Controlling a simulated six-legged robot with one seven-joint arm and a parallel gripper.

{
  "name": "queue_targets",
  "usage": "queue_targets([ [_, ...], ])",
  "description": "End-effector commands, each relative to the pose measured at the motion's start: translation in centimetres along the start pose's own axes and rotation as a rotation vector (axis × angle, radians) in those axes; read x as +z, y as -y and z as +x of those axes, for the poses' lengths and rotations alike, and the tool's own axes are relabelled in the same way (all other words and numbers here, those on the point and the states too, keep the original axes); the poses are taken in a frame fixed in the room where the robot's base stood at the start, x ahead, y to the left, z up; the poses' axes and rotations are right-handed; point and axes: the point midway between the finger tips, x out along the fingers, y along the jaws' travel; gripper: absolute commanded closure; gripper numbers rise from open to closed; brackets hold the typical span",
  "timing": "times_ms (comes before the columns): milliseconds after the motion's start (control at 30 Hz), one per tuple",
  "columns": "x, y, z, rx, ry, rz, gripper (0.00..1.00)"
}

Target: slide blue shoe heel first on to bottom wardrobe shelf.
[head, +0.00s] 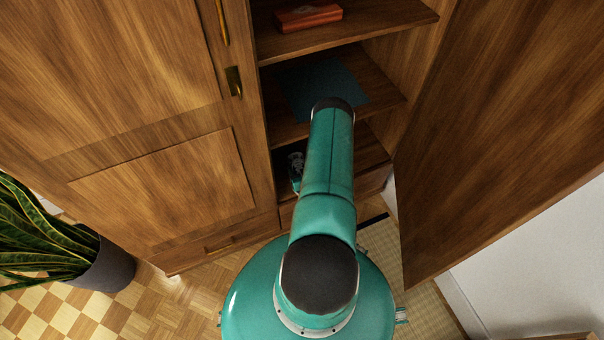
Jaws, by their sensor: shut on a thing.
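The wardrobe stands ahead with its right side open. Its bottom shelf (372,150) is dark inside and partly covered by my teal arm. A small dark and pale object (296,164) shows at the left of this bottom compartment, just beside my arm. It is too small and dark to tell whether it is a shoe or part of my gripper. I cannot make out the blue shoe for certain. My arm reaches forward to the wardrobe, and its far end and my gripper are hidden behind the arm itself.
A red box (308,17) lies on the upper shelf (385,22). A flat blue cloth (300,88) lies on the middle shelf (378,88). The open door (490,120) stands at the right, the closed door (150,100) at the left. A potted plant (104,268) stands at lower left.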

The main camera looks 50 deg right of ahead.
Motion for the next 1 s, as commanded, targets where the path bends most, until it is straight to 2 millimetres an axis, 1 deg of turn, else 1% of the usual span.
queue_targets([
  [400, -1.2, 0.3, 3.6, 0.0, -0.003, -0.001, 0.74],
  [700, -1.0, 0.4, 6.3, 0.0, -0.003, -0.001, 0.74],
  [833, -1.0, 0.5, 7.1, -0.001, -0.002, -0.001, 0.74],
  [1000, -1.0, 0.5, 7.6, -0.001, -0.001, 0.0, 0.74],
])
